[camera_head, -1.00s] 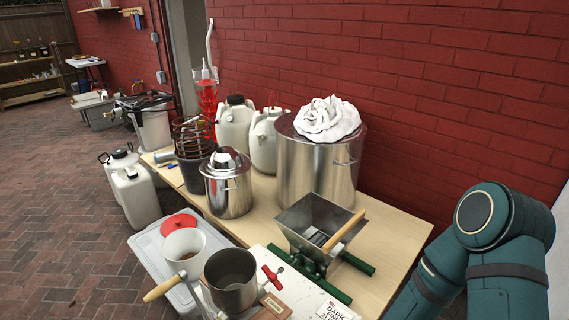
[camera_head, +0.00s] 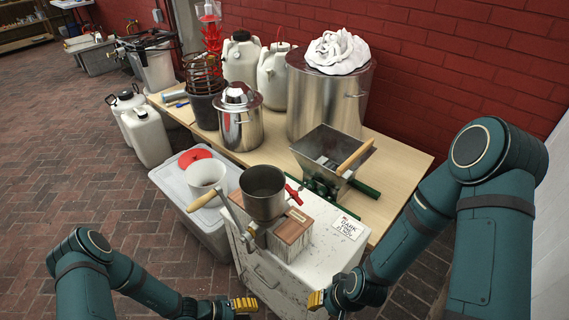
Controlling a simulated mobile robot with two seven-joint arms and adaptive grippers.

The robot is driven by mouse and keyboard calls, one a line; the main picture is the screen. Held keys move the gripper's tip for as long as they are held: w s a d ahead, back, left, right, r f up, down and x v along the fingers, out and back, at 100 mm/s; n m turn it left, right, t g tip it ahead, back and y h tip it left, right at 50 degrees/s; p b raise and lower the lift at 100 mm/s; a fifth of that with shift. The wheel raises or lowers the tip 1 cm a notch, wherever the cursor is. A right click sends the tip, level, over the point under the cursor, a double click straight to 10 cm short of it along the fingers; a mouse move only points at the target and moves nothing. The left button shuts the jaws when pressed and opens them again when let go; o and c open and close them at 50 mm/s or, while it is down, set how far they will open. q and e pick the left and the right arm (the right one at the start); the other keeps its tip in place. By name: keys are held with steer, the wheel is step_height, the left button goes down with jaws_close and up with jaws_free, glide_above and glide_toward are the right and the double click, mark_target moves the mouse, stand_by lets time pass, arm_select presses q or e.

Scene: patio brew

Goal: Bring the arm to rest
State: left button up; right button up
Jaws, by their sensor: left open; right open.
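My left gripper (camera_head: 243,305) is at the bottom edge, left of centre, its arm reaching in from the lower left. Its yellow-tipped fingers are open and no object shows in them. My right gripper (camera_head: 316,300) is at the bottom, right of centre, its arm bending down from the right. It is also open, with no object showing in it. The two grippers face each other across a gap, in front of the white cabinet (camera_head: 268,278). The lower parts of both grippers are partly cut off by the picture's edge.
A hand grinder (camera_head: 264,192) with a wooden handle stands on the cabinet, beside a "DARK" label card (camera_head: 349,226). Behind, a wooden table (camera_head: 405,158) carries pots, jugs and a mill. Brick floor lies open at left.

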arm_select(q)
steer(key=s+a+r+m+g+y, duration=0.1)
steer(key=s+r+m+g+y, duration=0.35)
steer(key=s+r+y, duration=0.2)
steer(key=w+d+r+t+y, duration=0.1)
steer(key=w+r+t+y, duration=0.1)
steer(key=r, duration=0.6)
steer(key=shift+w+r+t, duration=0.25)
steer(key=shift+w+t, duration=0.3)
steer(key=shift+t, duration=0.5)
steer(key=shift+d+y, duration=0.1)
steer(key=shift+y, duration=0.15)
